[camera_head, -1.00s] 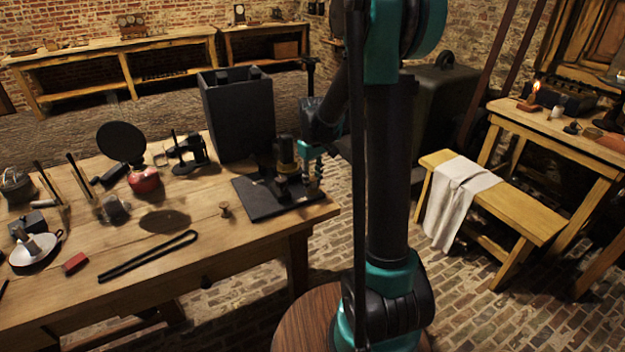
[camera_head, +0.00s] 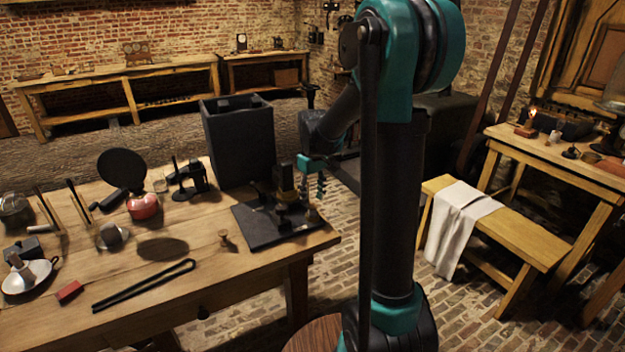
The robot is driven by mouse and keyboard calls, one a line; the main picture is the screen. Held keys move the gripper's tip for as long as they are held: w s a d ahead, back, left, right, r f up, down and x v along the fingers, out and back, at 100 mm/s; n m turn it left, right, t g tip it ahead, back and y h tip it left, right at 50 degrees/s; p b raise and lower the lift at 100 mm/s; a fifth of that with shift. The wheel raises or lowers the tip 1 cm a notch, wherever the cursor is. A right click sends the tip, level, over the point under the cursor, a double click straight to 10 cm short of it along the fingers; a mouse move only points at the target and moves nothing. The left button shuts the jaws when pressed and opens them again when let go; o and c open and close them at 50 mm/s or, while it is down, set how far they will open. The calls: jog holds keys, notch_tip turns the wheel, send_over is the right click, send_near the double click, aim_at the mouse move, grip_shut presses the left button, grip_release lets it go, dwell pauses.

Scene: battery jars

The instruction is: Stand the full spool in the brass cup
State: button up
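A dark upright piece with a brownish-yellow side (camera_head: 285,178) stands on a black base plate (camera_head: 262,232) at the table's right end. Small dark and brassy parts sit close around its foot. I cannot tell which of these is the full spool or the brass cup. A small brown spool-shaped piece (camera_head: 223,238) stands on the bare table left of the plate. My gripper (camera_head: 320,190), with teal parts above it, points down just right of the upright piece, over the plate's right side. Its fingers are too small and dark to tell open from shut, or contact.
A tall dark open box (camera_head: 238,140) stands behind the plate. Black tongs (camera_head: 145,285), a red block (camera_head: 68,291), a red pot (camera_head: 144,206) and a pan (camera_head: 28,275) lie further left. A bench with a cloth (camera_head: 462,225) stands right of my arm.

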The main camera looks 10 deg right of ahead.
aim_at(313, 206)
notch_tip(313, 206, up, 8)
jog(key=f, duration=0.1)
jog(key=s+d+f+m+t, duration=0.2)
jog(key=s+f, duration=0.4)
jog(key=s, duration=0.5)
jog(key=s+d+f+m+t, duration=0.2)
jog(key=s+f+m, duration=0.2)
jog(key=s+f, duration=0.3)
jog(key=s, duration=0.4)
jog(key=shift+r, duration=0.1)
jog(key=shift+c, duration=0.3)
